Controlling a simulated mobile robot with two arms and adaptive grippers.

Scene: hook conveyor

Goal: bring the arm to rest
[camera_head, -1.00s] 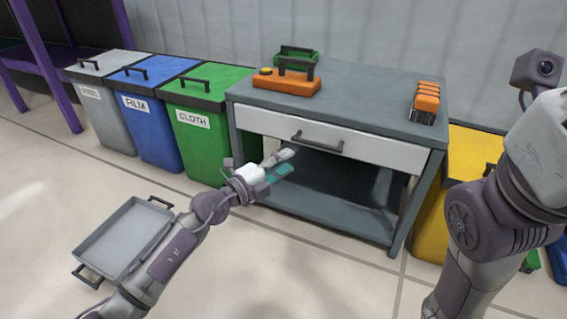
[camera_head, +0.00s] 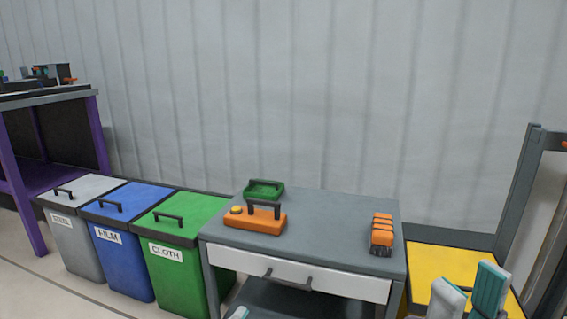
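Of my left gripper (camera_head: 238,313) only a small pale tip shows at the bottom edge, in front of the workbench's lower left part; the rest is out of frame. Neither arm's links show.
A grey workbench (camera_head: 330,240) with a white drawer (camera_head: 345,284) carries an orange tool case (camera_head: 262,221), a green case (camera_head: 265,189) and an orange item (camera_head: 382,235). Lidded grey (camera_head: 70,240), blue (camera_head: 120,262) and green (camera_head: 175,282) bins stand left.

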